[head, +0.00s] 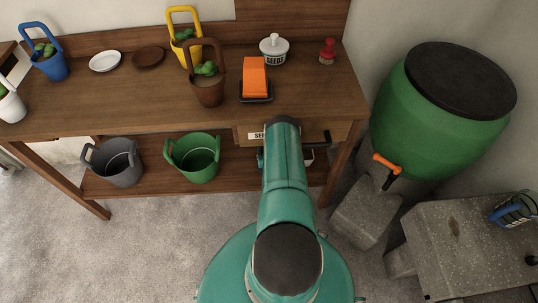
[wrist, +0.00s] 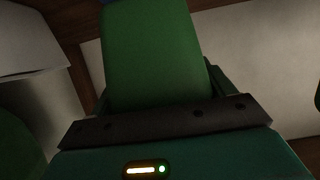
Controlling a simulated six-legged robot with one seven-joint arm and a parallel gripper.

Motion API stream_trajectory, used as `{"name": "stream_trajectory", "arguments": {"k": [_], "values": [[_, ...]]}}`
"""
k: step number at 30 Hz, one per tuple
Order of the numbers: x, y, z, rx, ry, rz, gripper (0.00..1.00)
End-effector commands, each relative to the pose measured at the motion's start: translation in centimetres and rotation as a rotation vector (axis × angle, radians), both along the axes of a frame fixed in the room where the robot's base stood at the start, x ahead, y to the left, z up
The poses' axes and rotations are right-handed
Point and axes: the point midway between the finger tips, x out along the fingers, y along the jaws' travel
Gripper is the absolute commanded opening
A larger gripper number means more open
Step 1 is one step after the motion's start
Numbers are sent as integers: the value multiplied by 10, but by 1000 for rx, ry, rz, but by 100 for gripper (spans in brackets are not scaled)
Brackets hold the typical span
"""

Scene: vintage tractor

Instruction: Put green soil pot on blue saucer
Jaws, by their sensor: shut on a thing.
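My gripper (wrist: 165,122) is shut on a green, smooth-sided thing, which looks like the green soil pot (wrist: 150,55), in the wrist view. Its top runs out of the picture and its contents are not seen. In the head view my own arm covers most of the gripper, in front of the bench's right part, and no green soil pot shows there. No blue saucer can be made out in the head view. A white saucer (head: 106,61) and a brown saucer (head: 149,57) lie on the bench. A small blue patch at the wrist view's top edge is unclear.
The wooden bench (head: 130,100) holds blue, yellow, brown and white pots, an orange block (head: 254,77) and a seeds tin (head: 273,50). Grey (head: 115,172) and green (head: 192,172) buckets stand on the lower shelf. A green barrel (head: 430,125) is at right. The bench's front middle is clear.

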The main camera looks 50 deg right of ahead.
Motion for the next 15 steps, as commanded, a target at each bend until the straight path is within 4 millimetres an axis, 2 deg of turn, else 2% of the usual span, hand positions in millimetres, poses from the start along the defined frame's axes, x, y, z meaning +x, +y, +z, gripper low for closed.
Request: {"name": "stream_trajectory", "arguments": {"k": [4, 10, 15], "values": [[4, -6, -7, -3, -1, 0, 44], [4, -6, -31, -3, -1, 0, 44], [5, -6, -37, -3, -1, 0, 44]]}}
